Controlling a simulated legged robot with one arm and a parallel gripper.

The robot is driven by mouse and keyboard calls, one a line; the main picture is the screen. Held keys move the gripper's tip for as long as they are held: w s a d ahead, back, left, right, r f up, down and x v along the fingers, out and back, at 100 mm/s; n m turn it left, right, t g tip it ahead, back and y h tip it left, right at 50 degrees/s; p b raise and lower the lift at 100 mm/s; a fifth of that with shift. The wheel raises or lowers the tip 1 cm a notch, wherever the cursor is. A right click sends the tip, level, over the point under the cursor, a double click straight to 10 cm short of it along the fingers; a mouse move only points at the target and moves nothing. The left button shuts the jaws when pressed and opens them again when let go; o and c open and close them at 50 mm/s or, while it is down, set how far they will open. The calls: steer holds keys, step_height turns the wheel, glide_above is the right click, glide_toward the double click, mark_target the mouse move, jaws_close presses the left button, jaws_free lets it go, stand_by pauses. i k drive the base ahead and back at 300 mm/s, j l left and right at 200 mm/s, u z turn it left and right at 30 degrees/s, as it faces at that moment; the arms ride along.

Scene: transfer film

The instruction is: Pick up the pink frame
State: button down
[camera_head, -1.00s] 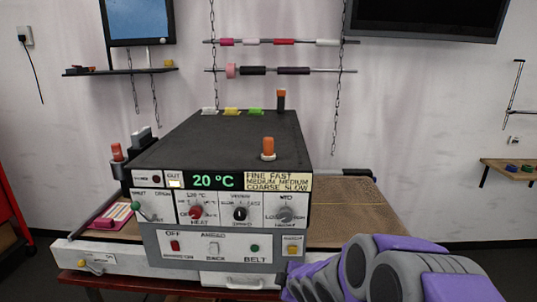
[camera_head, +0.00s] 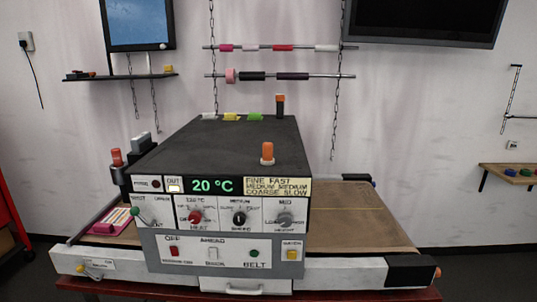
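A flat pink piece with a striped, multicoloured face (camera_head: 112,221) lies on the belt at the left side of the machine. It looks like the pink frame, but it is small and I cannot make out its details. The machine's front panel partly hides the belt beside it. My gripper is not in view.
The brown belt (camera_head: 355,218) is bare at right. Coloured rolls (camera_head: 252,76) hang on wall rods. A small shelf (camera_head: 507,172) is at right.

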mark_target(114, 223)
steer(key=u, duration=1.35)
steer(key=i+u, duration=0.25)
steer(key=i, duration=0.85)
steer(key=i+u, duration=0.2)
steer(key=i, duration=0.85)
steer(key=i+l, duration=0.2)
steer(key=l, duration=0.25)
